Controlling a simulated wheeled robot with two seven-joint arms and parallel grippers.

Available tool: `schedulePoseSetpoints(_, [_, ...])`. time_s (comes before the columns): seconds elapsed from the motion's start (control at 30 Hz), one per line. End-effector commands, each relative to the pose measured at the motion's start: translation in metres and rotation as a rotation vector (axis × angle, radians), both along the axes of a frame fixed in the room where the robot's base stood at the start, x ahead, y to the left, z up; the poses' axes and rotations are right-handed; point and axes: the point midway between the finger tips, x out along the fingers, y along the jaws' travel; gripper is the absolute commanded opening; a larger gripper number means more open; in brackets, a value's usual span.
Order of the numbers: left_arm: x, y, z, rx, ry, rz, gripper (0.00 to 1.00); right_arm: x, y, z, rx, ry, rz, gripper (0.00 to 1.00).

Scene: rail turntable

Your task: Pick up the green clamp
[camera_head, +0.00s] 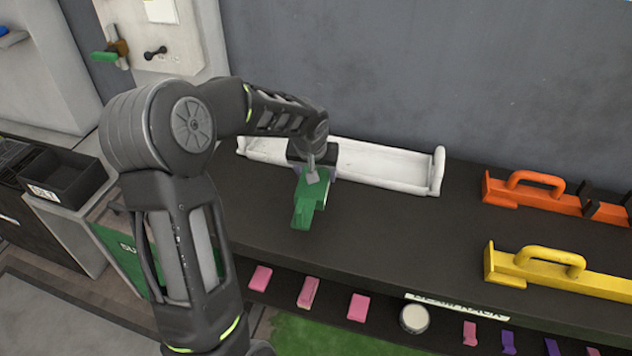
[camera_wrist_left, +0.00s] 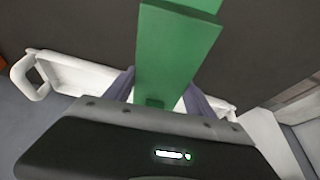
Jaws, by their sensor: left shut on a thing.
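The green clamp (camera_head: 309,201) is held by my left gripper (camera_head: 314,172) above the dark shelf top, in front of the white tray. In the left wrist view the green clamp (camera_wrist_left: 178,55) stands out from between the two fingers (camera_wrist_left: 160,95), which are shut on it. The gripper covers part of the clamp, and I cannot tell whether the clamp's lower end touches the shelf. My right gripper does not show in either view.
The white tray (camera_head: 388,168) lies along the back of the shelf (camera_head: 400,232). Orange (camera_head: 535,192) and yellow (camera_head: 545,262) handled tools sit to the right. Pink blocks (camera_head: 308,292) and a round white-topped thing (camera_head: 414,318) are on the lower level. A dark bin (camera_head: 65,178) stands left.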

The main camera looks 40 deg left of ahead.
Motion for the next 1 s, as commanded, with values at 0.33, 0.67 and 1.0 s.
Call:
schedulePoseSetpoints(0.33, [0.001, 0.0, 0.002, 0.0, -0.002, 0.0, 0.0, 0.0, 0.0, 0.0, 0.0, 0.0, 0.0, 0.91])
schedulePoseSetpoints(0.67, [0.001, -0.002, 0.003, 0.0, -0.002, -0.005, 0.0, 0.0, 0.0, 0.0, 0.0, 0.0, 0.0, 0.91])
schedulePoseSetpoints(1.0, [0.012, -0.099, 0.03, -0.013, -0.007, -0.189, 0.0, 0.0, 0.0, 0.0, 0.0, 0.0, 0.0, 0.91])
